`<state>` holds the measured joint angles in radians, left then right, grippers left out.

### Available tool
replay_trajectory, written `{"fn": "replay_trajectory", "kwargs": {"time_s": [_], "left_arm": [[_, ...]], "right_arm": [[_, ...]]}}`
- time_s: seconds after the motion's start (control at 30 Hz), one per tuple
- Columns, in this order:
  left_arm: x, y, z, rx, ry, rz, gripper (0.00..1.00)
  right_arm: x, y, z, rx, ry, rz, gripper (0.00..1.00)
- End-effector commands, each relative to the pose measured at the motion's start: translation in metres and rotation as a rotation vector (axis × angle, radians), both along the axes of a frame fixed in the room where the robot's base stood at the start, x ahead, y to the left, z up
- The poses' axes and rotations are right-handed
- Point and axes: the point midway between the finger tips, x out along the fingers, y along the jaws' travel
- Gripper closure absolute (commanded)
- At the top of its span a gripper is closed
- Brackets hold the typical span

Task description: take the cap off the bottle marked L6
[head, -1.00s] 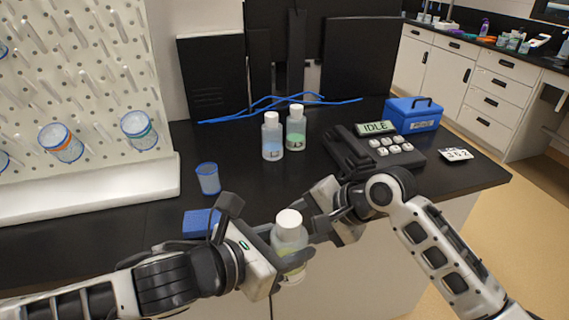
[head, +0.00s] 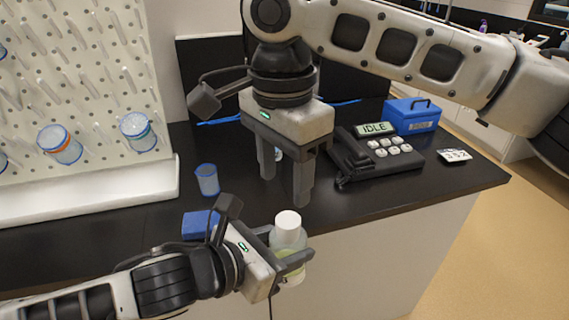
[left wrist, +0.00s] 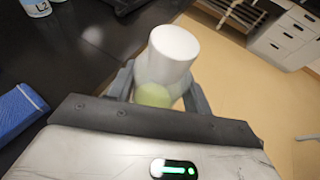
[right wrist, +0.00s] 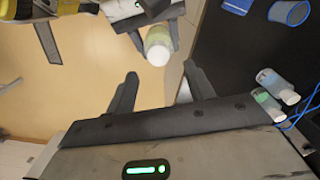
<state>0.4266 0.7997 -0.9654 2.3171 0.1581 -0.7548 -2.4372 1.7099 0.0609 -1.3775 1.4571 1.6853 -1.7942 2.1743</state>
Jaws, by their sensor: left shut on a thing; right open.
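My left gripper (head: 290,258) is shut on a clear bottle (head: 286,240) with a white cap (head: 288,220) and yellow-green liquid. It holds the bottle upright in front of the bench edge; the cap is on. The left wrist view shows the same bottle (left wrist: 155,94) between the fingers. I cannot read its label. My right gripper (head: 284,183) is open and empty, pointing down, above and behind the cap. In the right wrist view the held bottle (right wrist: 159,37) lies beyond the open fingertips (right wrist: 160,78), not between them.
Two other capped bottles (right wrist: 275,84) stand on the bench, mostly hidden behind my right gripper in the head view; one (left wrist: 36,8) reads L2. A blue cup (head: 207,180), blue block (head: 200,224), keypad device (head: 378,150), blue box (head: 411,114) and pegboard rack (head: 85,80) are around.

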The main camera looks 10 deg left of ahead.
Motion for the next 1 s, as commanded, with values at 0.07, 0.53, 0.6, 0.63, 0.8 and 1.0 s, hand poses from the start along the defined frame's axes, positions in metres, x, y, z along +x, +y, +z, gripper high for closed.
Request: {"fn": "replay_trajectory", "kwargs": {"time_s": [0.07, 0.53, 0.6, 0.63, 0.8, 1.0], "left_arm": [[0.0, 0.0, 0.0, -0.001, -0.002, 0.0, 1.0], [0.0, 0.0, 0.001, -0.001, -0.002, 0.0, 1.0], [0.0, 0.0, 0.001, -0.001, -0.002, 0.0, 1.0], [0.0, 0.0, 0.001, -0.001, -0.002, 0.0, 1.0], [0.0, 0.0, 0.001, -0.001, -0.002, 0.0, 1.0], [0.0, 0.0, 0.001, -0.002, -0.001, -0.002, 1.0]], "right_arm": [[0.0, 0.0, -0.011, 0.0, 0.001, 0.001, 0.47], [0.0, 0.0, -0.07, 0.003, 0.0, 0.001, 0.47], [0.0, -0.001, -0.072, 0.003, 0.0, 0.001, 0.47], [0.0, 0.0, -0.073, 0.004, 0.001, 0.002, 0.47], [0.0, 0.0, -0.073, 0.004, 0.0, 0.002, 0.47], [0.001, 0.0, -0.073, 0.005, -0.001, 0.001, 0.89]]}}
